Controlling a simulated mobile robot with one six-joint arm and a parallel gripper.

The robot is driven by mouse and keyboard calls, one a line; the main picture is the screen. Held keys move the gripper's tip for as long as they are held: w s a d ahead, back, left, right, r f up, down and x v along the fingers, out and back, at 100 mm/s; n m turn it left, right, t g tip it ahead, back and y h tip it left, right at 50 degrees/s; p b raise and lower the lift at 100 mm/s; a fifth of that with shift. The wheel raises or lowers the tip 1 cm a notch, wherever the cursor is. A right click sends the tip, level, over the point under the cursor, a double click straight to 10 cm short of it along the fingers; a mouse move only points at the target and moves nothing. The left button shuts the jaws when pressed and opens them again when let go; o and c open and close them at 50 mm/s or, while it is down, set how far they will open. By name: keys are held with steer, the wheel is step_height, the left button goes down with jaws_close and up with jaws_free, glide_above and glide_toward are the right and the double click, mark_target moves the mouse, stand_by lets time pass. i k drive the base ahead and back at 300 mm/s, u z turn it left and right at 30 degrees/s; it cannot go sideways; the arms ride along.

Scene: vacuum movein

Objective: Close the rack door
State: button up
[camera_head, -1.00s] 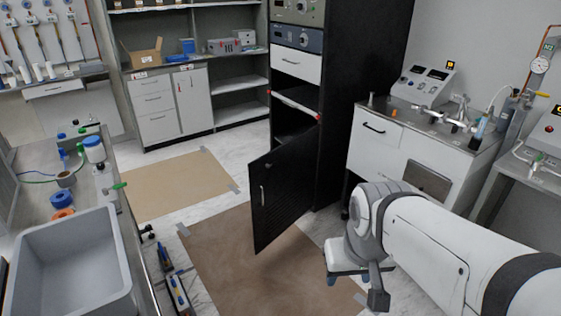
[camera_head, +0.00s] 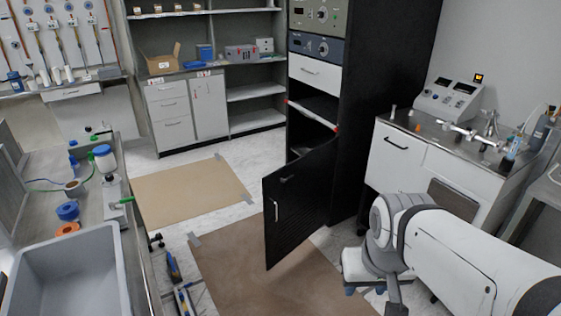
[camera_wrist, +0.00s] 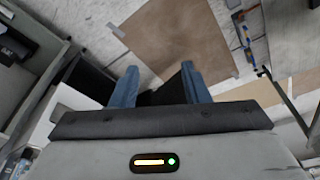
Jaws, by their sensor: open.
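The black rack door (camera_head: 300,205) stands open in the head view, swung out from the tall black rack (camera_head: 385,95) towards the front left. A pale vertical handle (camera_head: 276,210) shows near its free edge. My gripper (camera_head: 365,290) is low and to the right of the door, apart from it, over the floor by the white cabinet. In the wrist view my gripper (camera_wrist: 160,82) points down with its two blue fingers spread apart and nothing held. Dark surfaces show beyond and between the fingers; I cannot tell whether they are the door or the rack.
A white cabinet with a steel top (camera_head: 400,160) stands right of the rack. A grey bin (camera_head: 70,275) sits on the left bench. Brown mats (camera_head: 225,265) cover the floor in front of the door. Tools (camera_head: 178,280) lie at the bench foot.

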mark_target(293, 209)
steer(key=u, duration=0.1)
steer(key=i, duration=1.15)
steer(key=u, duration=0.35)
